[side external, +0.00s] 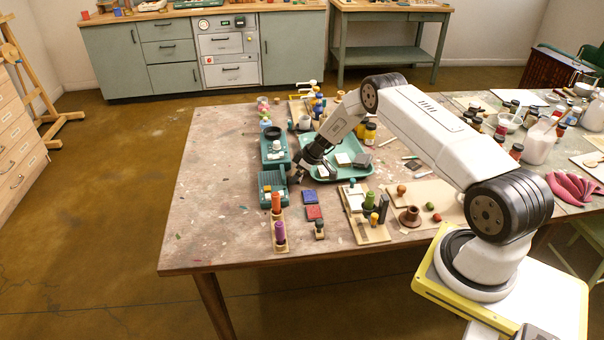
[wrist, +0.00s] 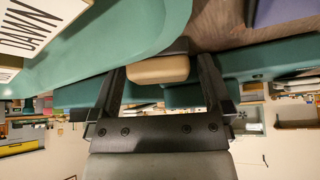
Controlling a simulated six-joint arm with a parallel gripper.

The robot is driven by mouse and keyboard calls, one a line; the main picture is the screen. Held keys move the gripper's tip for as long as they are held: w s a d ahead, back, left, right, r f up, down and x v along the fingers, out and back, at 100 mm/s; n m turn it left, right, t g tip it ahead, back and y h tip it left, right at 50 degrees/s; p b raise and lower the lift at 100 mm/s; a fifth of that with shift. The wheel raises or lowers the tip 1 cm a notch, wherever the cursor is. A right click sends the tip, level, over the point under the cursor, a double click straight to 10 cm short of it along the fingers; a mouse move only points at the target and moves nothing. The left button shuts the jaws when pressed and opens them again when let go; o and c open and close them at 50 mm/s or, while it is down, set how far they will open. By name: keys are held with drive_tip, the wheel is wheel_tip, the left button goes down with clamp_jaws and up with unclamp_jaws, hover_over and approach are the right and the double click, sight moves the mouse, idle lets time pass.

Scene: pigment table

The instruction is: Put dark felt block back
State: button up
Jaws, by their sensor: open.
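My gripper (wrist: 160,72) is open in the wrist view, one dark finger at each side. Between the fingertips shows a small block (wrist: 158,69) with a tan, rounded face and a dark edge behind it; there is a gap to each finger. It may be the dark felt block, but I cannot tell for sure. In the side view my gripper (side external: 296,172) is low between the teal tray (side external: 350,178) and the teal containers at its left. The tray holds a pale block (side external: 343,158), a dark-topped block (side external: 362,160) and further pieces partly hidden by my gripper.
Two teal containers (side external: 272,184) stand close to my gripper's left. Jars (side external: 370,132) stand behind the tray. The table's left part is clear.

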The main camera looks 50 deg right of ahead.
drive_tip(key=v, duration=1.2)
drive_tip(key=shift+a, duration=0.1)
idle(0.5)
drive_tip(key=s+a+r+m+g, duration=0.1)
drive_tip(key=s+a+r, duration=0.35)
drive_tip(key=a, duration=0.45)
drive_tip(key=s+a+r+m+g, duration=0.1)
drive_tip(key=s+a+r+g, duration=0.15)
drive_tip(key=a+r, duration=0.4)
drive_tip(key=s+a+r+m+h, duration=0.2)
drive_tip(key=s+a+r, duration=0.1)
drive_tip(key=s+a, duration=0.9)
drive_tip(key=s, duration=0.3)
drive_tip(key=shift+s, duration=0.2)
